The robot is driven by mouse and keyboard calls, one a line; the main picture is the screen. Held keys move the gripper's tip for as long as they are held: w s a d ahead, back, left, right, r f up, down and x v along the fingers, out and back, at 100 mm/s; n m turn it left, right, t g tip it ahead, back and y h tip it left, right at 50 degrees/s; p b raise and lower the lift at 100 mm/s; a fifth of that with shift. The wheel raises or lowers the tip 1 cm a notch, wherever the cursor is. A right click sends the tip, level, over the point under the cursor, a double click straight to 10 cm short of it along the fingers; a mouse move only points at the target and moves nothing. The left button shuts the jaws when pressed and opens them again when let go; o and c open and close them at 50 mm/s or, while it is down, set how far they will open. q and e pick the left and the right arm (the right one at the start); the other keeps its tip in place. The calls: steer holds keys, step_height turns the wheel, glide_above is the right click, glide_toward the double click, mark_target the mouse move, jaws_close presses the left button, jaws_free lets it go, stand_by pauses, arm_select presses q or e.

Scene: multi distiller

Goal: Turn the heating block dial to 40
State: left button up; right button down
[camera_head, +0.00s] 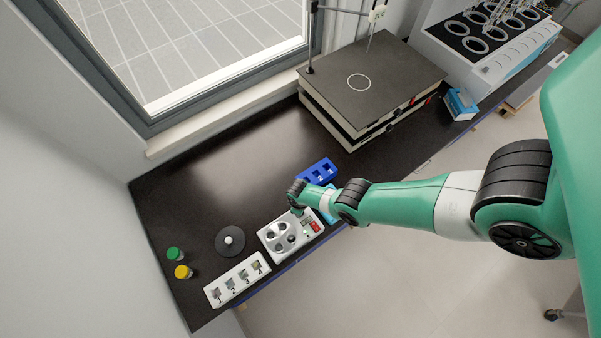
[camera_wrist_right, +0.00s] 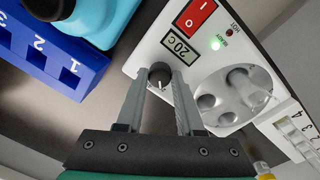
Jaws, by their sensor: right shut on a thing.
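The white heating block (camera_head: 268,236) sits on the black bench, with a round metal plate of wells (camera_wrist_right: 236,98). Its small display (camera_wrist_right: 181,45) appears to read 20C. Beside the display are a red switch (camera_wrist_right: 195,14) and a lit green light (camera_wrist_right: 216,44). The dial (camera_wrist_right: 160,86) is at the block's corner near the display. My right gripper (camera_wrist_right: 160,78) is shut on the dial, with a finger on each side. In the head view my right gripper (camera_head: 299,208) is at the block's edge, its fingertips mostly hidden by the wrist. My left gripper is out of view.
A blue numbered rack (camera_wrist_right: 52,60) stands close beside the block. A white numbered rack (camera_head: 238,280), a dark round device (camera_head: 230,241), and green-capped (camera_head: 175,254) and yellow-capped (camera_head: 183,271) vials lie left. A large dark-topped apparatus (camera_head: 385,75) stands behind.

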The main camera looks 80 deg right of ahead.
steer(key=m, duration=0.3)
steer(key=shift+m+b, duration=0.3)
steer(key=shift+b, duration=0.05)
steer(key=m, duration=0.5)
stand_by(0.4)
steer(key=c, duration=0.5)
jaws_free()
steer(key=shift+c, duration=0.2)
